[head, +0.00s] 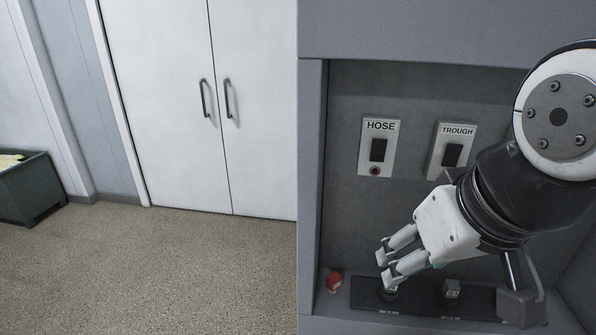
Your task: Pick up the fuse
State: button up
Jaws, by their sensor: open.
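My gripper (386,270) is open, with its fingers pointing down and left into a grey recess at the right of the head view. A small red piece (334,281) with a pale mark lies left of the fingers, apart from them, at the left end of a black strip. A greenish piece (389,294) shows just below the fingertips on the strip, mostly hidden by them. A small grey block (452,288) stands on the strip to the right. Which of these is the fuse is not clear. Contact between the fingers and the greenish piece cannot be judged.
The black strip (420,308) has small unreadable labels. A HOSE switch (379,148) and a TROUGH switch (452,152) are on the back wall. The recess's left wall (312,190) stands close. White doors (180,100), a dark green bin (35,190) and open floor (150,270) lie left.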

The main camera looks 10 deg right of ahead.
aim_at(451, 289)
jog(key=z, duration=0.8)
jog(key=i+l+u, duration=0.2)
jog(key=l, duration=0.25)
jog(key=k+j+u, duration=0.2)
jog(key=k+j, duration=0.15)
jog(key=j, duration=0.25)
jog(key=k+j, duration=0.2)
jog(key=k+j+u, duration=0.15)
jog(key=j, duration=0.3)
jog(key=k+j+u, duration=0.1)
jog(key=j, duration=0.2)
jog(key=k, duration=0.05)
